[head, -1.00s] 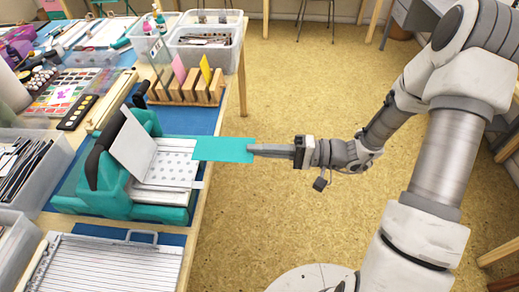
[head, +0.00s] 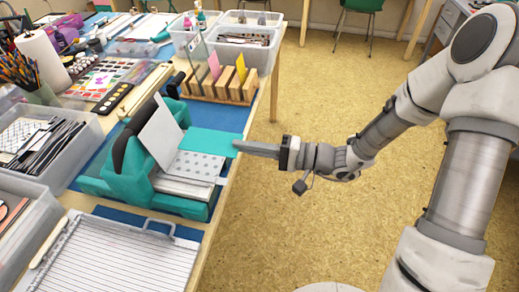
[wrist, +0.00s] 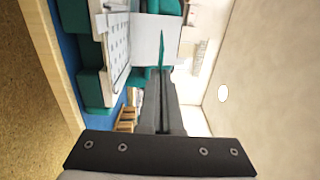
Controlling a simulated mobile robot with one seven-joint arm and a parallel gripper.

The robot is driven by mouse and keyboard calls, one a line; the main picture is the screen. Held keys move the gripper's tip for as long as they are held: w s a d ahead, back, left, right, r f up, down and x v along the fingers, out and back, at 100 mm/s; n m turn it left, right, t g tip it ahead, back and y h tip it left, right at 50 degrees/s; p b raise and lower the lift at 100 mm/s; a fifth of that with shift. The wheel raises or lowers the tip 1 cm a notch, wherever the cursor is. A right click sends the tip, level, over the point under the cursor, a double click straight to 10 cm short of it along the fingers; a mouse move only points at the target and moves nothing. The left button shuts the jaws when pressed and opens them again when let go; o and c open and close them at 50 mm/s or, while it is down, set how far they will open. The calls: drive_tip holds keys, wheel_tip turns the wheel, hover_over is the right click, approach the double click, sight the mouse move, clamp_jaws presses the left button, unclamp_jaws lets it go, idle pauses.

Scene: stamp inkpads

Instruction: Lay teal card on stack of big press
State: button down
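My gripper (head: 238,146) is shut on the right end of a thin teal card (head: 211,142), held out flat from the fingertips. In the head view the card overlaps the back part of the dotted sheet (head: 200,166) on the stack of the big teal press (head: 112,178). The press's pale lid plate (head: 158,134) stands tilted open to the left. In the wrist view my gripper (wrist: 163,72) shows the card (wrist: 161,45) edge-on, apart from the stack (wrist: 117,45); the gap's size is hard to judge.
A wooden slotted rack (head: 222,88) holding pink and yellow cards stands behind the press. A ridged white board (head: 125,250) lies in front. Clear bins and a paint set (head: 103,78) crowd the left. The floor (head: 330,110) right of the table is open.

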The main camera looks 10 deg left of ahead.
drive_tip(key=shift+f+b, duration=0.7)
drive_tip(key=shift+f, duration=0.05)
drive_tip(key=shift+a+f+b, duration=0.1)
drive_tip(key=shift+f+b, duration=0.15)
drive_tip(key=shift+b, duration=0.15)
drive_tip(key=shift+w+a+f+b, duration=0.15)
drive_tip(key=shift+a+f+b, duration=1.05)
drive_tip(key=shift+b, duration=0.3)
drive_tip(key=shift+d, duration=0.1)
drive_tip(key=shift+a+f+b, duration=0.2)
drive_tip(key=shift+f+b, duration=0.55)
